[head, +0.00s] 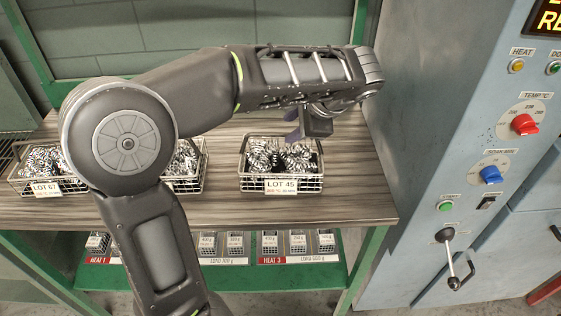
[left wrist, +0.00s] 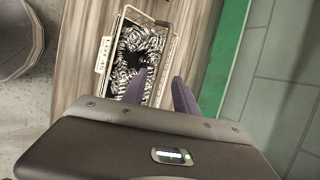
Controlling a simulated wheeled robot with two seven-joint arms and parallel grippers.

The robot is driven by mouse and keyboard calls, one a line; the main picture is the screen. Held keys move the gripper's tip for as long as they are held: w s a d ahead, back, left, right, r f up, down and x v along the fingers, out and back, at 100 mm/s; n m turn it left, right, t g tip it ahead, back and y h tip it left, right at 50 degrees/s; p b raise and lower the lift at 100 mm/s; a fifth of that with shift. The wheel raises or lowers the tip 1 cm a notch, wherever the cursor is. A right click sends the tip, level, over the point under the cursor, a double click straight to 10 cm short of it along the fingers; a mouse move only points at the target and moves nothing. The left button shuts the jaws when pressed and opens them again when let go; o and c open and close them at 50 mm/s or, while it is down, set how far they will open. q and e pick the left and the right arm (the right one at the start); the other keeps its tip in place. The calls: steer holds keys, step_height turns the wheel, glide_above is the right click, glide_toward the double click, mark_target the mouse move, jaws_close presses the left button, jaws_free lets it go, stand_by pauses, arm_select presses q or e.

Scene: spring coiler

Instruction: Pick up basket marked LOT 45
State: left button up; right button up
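The wire basket marked LOT 45 (head: 281,186) stands on the wood-grain table, filled with coiled springs, its white label facing front. In the left wrist view the same basket (left wrist: 104,62) shows beyond the fingers, with its label on the left side. My left gripper (head: 303,135) hangs above the back right part of the basket. My right gripper is not in view.
A LOT 67 basket (head: 46,188) stands at the left of the table (head: 345,200). Another basket (head: 190,182) is partly hidden behind my left arm. A blue-grey machine (head: 420,120) with knobs and a lever stands close at right.

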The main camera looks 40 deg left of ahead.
mark_target(282, 133)
arm_select(q)
steer(key=shift+a+f, duration=0.35)
steer(key=shift+f, duration=0.2)
steer(key=x, duration=0.5)
steer(key=shift+a+p, duration=0.15)
steer(key=shift+p, duration=0.15)
jaws_close()
stand_by(0.3)
steer(key=shift+w+r, duration=0.1)
stand_by(1.0)
